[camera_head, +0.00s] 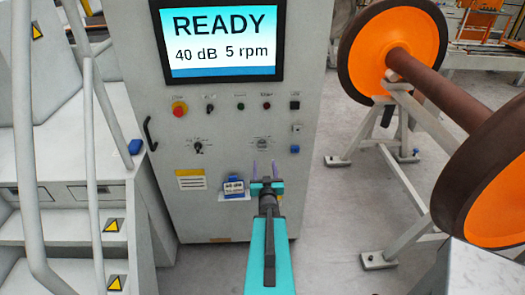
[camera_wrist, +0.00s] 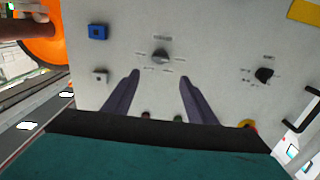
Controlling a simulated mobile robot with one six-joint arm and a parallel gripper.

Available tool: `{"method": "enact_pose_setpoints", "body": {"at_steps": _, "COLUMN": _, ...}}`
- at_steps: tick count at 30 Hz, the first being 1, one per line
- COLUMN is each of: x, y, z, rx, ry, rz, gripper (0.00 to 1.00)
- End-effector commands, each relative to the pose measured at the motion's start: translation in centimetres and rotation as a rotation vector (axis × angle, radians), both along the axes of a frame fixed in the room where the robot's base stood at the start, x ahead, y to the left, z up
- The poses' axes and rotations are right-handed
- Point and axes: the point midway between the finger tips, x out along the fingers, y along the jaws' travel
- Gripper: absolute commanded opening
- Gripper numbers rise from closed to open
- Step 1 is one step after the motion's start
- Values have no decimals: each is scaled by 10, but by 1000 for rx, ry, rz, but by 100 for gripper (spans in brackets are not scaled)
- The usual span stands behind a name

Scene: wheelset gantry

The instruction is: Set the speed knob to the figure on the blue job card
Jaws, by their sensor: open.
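The grey cabinet has two black rotary knobs, a left one (camera_head: 198,147) and a right one (camera_head: 262,143). Their labels are too small to read surely. The blue job card (camera_head: 234,187) stands low on the cabinet front; its upper line reads 40 dB and its lower line is not legible. The screen (camera_head: 222,40) shows READY, 40 dB and 5 rpm. My gripper (camera_head: 264,165) is open and empty just below the right knob. In the wrist view, which is turned over, that knob (camera_wrist: 161,55) lies ahead of and between the fingertips (camera_wrist: 160,76), apart from them.
A red emergency button (camera_head: 179,108) and several small buttons sit above the knobs. A blue button (camera_head: 295,149) is at the right edge, a black handle (camera_head: 150,133) at the left. A wheelset (camera_head: 430,80) on a stand is to the right, stairs with railings to the left.

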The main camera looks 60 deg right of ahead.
Motion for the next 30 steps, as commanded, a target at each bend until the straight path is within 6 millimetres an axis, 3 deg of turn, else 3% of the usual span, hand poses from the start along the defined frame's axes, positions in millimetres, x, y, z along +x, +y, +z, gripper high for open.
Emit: {"method": "enact_pose_setpoints", "body": {"at_steps": 30, "x": 20, "y": -28, "z": -4, "rx": -1, "ry": 1, "rz": 1, "gripper": 52}}
